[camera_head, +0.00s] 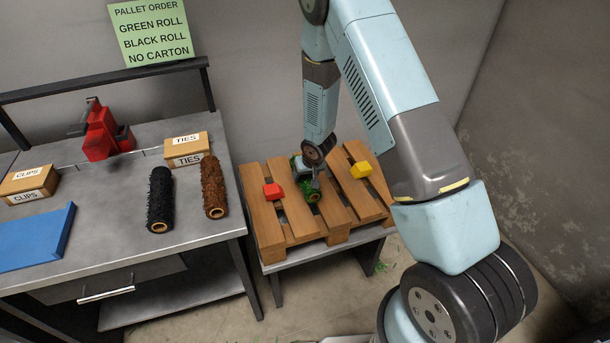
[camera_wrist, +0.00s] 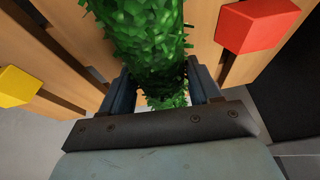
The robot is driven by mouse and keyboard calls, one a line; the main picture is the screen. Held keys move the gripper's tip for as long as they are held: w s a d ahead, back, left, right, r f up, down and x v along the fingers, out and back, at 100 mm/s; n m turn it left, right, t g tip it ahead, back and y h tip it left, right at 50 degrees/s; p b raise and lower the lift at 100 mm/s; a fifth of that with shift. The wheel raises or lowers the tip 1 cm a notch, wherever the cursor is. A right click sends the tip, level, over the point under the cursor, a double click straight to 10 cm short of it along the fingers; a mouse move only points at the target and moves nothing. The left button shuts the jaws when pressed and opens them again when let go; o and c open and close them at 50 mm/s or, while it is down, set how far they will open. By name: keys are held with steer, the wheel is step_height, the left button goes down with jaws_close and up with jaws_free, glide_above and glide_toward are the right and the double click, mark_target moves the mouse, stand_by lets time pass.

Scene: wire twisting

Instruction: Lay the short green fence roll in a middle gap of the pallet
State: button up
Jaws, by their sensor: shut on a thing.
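The short green fence roll (camera_head: 312,193) is at the pallet, between the red block and the yellow block. My gripper (camera_head: 307,172) is shut on it from above. In the wrist view the green roll (camera_wrist: 145,40) runs between the two fingers (camera_wrist: 165,88). The wooden pallet (camera_head: 268,222) stands on a low grey table, its slats running front to back with gaps between them. The roll lies along the slats near a middle gap. My gripper hides part of it, and I cannot tell how deep it sits.
A red block (camera_head: 272,191) and a yellow block (camera_head: 361,169) sit on the pallet on either side. A black roll (camera_head: 160,200), a brown roll (camera_head: 213,187), a TIES box (camera_head: 187,150), a CLIPS box (camera_head: 29,184) and a red tool (camera_head: 100,133) are on the workbench at left.

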steer(key=shift+a+f, duration=0.1)
steer(key=shift+f, duration=0.95)
steer(key=o, duration=1.2)
steer(key=v, duration=1.3)
steer(key=shift+s+r, duration=0.1)
steer(key=shift+r, duration=0.25)
